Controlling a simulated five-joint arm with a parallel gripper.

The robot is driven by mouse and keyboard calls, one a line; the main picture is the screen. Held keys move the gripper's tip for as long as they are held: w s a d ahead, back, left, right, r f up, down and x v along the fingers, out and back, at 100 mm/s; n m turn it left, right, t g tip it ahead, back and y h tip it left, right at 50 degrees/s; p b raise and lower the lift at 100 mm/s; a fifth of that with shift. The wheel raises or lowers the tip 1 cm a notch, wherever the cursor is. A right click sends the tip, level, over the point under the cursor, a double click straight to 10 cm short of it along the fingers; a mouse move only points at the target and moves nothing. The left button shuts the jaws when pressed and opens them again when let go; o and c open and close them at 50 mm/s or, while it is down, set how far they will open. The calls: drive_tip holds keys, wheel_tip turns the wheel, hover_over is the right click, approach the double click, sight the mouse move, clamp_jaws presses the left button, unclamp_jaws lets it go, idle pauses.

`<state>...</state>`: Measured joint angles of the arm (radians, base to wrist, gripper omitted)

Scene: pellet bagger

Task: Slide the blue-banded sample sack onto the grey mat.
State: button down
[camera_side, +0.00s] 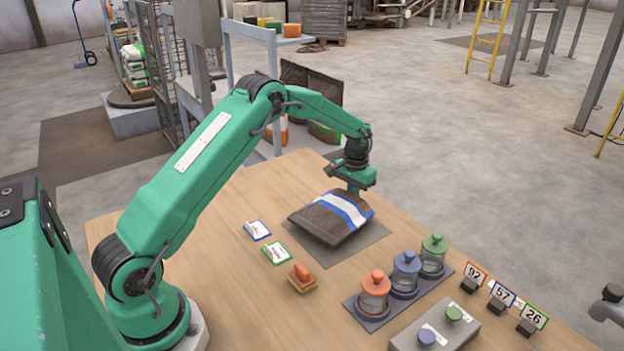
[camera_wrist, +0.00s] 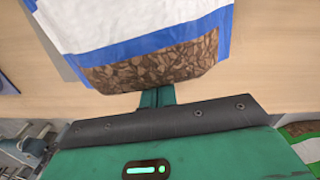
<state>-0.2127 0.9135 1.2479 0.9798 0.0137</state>
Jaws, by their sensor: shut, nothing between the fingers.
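The sample sack (camera_side: 318,221) is dark brown with a white band edged in blue. It lies flat, mostly over the grey mat (camera_side: 352,247), which shows along its front and right sides. In the wrist view the sack (camera_wrist: 155,68) fills the top. A grey strip of the mat (camera_wrist: 62,62) shows to its left. The sack's end nearest my gripper seems to reach past the mat over bare wood. My gripper (camera_side: 353,189) is low at the sack's far end. Its shut fingers (camera_wrist: 156,97) are right at that end; contact is unclear.
An orange-handled block (camera_side: 302,277) and two cards (camera_side: 276,253) lie left of the mat. Lidded jars (camera_side: 406,274) stand on a tray to the right, with a grey box (camera_side: 436,328) and number signs (camera_side: 502,295) beyond. The table's far edge is close behind my gripper.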

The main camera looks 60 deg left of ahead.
drive_tip(key=shift+w, duration=0.1)
idle(0.3)
drive_tip(key=shift+w+a, duration=0.2)
drive_tip(key=shift+w, duration=0.8)
drive_tip(key=shift+w+a, duration=0.2)
drive_tip(key=shift+w, duration=0.75)
wheel_tip(320, 180, up, 10)
drive_tip(key=shift+s, duration=0.1)
